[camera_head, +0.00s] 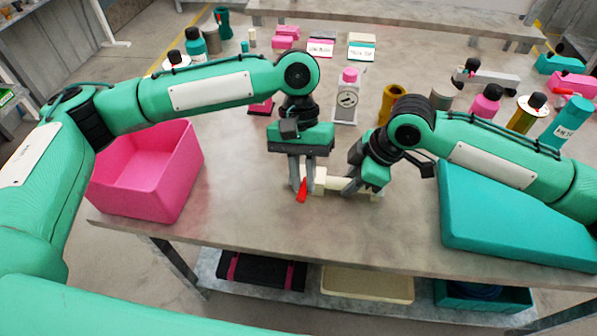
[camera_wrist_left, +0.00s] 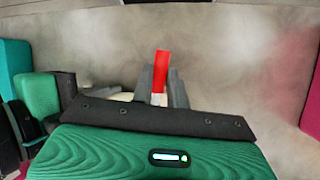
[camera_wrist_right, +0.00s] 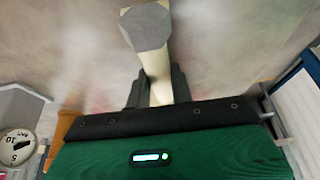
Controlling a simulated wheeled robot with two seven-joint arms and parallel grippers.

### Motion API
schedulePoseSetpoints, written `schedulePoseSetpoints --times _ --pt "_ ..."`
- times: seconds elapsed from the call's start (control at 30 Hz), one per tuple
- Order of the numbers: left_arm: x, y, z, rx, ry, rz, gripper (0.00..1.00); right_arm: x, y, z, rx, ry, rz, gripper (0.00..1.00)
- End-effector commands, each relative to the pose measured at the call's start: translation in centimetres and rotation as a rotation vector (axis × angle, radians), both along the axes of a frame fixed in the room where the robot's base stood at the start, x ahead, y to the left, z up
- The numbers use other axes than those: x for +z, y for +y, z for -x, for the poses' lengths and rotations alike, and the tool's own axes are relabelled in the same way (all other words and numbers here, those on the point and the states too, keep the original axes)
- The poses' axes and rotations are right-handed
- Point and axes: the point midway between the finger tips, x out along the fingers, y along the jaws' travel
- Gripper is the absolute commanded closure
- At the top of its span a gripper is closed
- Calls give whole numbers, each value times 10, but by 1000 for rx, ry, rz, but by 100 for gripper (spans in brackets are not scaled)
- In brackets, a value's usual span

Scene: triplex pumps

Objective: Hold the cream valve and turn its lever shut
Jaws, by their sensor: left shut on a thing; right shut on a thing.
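The cream valve (camera_head: 334,183) lies on the table in the middle of the head view, its body running to the right. Its red lever (camera_head: 302,189) points down toward the table's front edge. My left gripper (camera_head: 300,186) points down and is shut on the red lever; the lever (camera_wrist_left: 161,66) stands up between its fingers in the left wrist view. My right gripper (camera_head: 352,186) is shut on the cream valve body from the right; the right wrist view shows the pale body (camera_wrist_right: 155,75) between the fingers, with a grey hexagonal end (camera_wrist_right: 146,25). The fingers partly hide the valve.
A pink bin (camera_head: 150,175) stands at the table's left. A teal slab (camera_head: 510,215) lies at the right. A dial gauge with a pink cap (camera_head: 347,98) stands behind the valve. Several bottles and blocks fill the back. The table in front of the valve is clear.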

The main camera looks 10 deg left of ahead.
Motion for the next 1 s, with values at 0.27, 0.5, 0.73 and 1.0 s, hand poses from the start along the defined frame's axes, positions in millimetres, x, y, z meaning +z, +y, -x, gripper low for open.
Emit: schedulePoseSetpoints --times 0.27,0.5,0.73,1.0 --pt "0 -5 0 124 -2 1 100 1 2 2 7 1 -5 100" --pt "0 -7 0 162 -2 1 100 1 2 2 6 2 -4 100" --pt "0 -7 0 166 -2 0 100 1 2 2 6 2 -5 100" --pt "0 -7 0 165 -2 0 62 1 2 2 5 1 -4 100"
